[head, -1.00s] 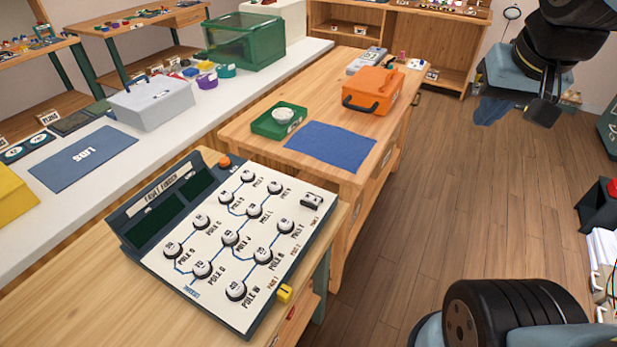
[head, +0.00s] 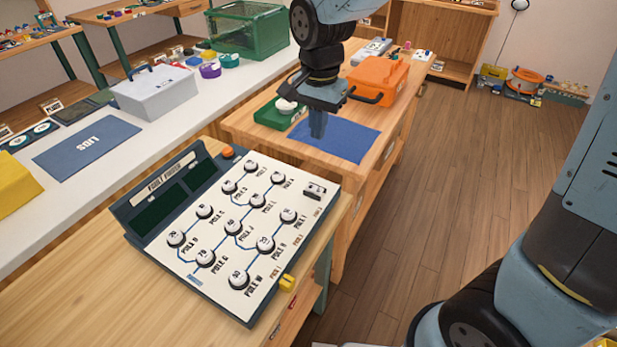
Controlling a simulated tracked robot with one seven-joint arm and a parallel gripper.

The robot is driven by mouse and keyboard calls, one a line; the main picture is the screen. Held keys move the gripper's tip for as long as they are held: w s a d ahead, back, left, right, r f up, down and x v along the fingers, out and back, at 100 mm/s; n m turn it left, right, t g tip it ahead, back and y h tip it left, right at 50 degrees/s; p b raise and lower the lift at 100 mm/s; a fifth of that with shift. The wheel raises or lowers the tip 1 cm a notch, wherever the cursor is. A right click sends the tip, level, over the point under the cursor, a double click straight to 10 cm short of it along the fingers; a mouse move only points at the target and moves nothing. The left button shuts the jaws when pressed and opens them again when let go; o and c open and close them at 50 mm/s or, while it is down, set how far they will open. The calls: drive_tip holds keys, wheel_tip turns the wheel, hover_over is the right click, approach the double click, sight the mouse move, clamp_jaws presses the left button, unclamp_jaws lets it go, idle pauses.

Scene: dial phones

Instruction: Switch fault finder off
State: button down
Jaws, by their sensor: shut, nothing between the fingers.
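The fault finder (head: 200,262) is a white panel in a dark blue case on the wooden bench at the lower left. Its face carries several round black-and-white dials joined by blue lines. A small switch (head: 314,188) sits at its upper right corner. An orange button (head: 227,152) is on the back edge and a yellow part (head: 287,283) on the right edge. Its two dark display windows (head: 156,213) look blank. My gripper (head: 318,134) points down, shut and empty, above the blue mat, beyond the fault finder and apart from it.
The blue mat (head: 350,145), a green tray (head: 268,115) with a white bowl and an orange case (head: 378,78) are on the farther wooden bench. A grey box (head: 153,95) stands on the white counter.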

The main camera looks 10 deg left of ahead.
sight(311, 187)
drive_tip(key=shift+s+a+f, duration=0.2)
drive_tip(key=shift+a+f, duration=0.35)
drive_tip(key=shift+a, duration=0.2)
wheel_tip(311, 187, down, 14)
idle(0.4)
